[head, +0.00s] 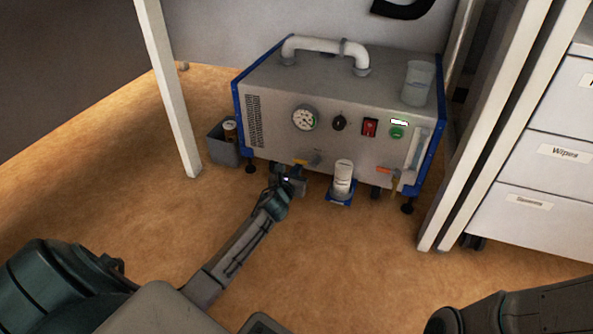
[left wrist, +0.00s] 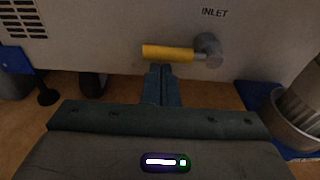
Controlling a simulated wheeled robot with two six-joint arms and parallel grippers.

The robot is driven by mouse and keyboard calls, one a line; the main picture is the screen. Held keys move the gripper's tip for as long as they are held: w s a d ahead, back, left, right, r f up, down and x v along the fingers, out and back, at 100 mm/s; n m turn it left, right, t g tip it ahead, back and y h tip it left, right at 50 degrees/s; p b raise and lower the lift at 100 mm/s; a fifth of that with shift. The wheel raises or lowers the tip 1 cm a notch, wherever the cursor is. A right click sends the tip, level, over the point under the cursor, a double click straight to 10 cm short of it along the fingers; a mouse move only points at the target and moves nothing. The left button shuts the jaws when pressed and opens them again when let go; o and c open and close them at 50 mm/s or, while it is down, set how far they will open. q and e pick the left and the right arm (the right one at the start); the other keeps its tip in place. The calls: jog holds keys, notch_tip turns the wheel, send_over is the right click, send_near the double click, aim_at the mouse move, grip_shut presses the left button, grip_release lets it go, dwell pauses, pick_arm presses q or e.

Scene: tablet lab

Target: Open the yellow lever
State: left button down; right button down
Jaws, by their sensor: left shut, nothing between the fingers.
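The yellow lever (head: 300,162) is low on the front of a grey machine (head: 340,135). In the left wrist view the yellow lever (left wrist: 168,52) lies horizontal, pointing left from a grey round valve stem (left wrist: 208,50) under the label INLET. My left gripper (head: 292,178) is at the lever, just below it. In the left wrist view its fingertips (left wrist: 160,69) are together, with nothing between them, right under the lever's middle. I cannot tell whether they touch it. My right gripper is not in view.
An orange lever (head: 386,170) is at the machine's lower right. A white cylinder (head: 343,178) stands on a blue base between the levers. A grey bin (head: 222,149) stands left of the machine. Table legs (head: 172,95) flank it; drawers (head: 535,150) are at right.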

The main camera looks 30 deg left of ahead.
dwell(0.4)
pick_arm(q)
jog(key=shift+r+m+p, duration=0.25)
jog(key=shift+m+p, duration=0.15)
jog(key=shift+p, duration=0.15)
jog(key=shift+a, duration=0.1)
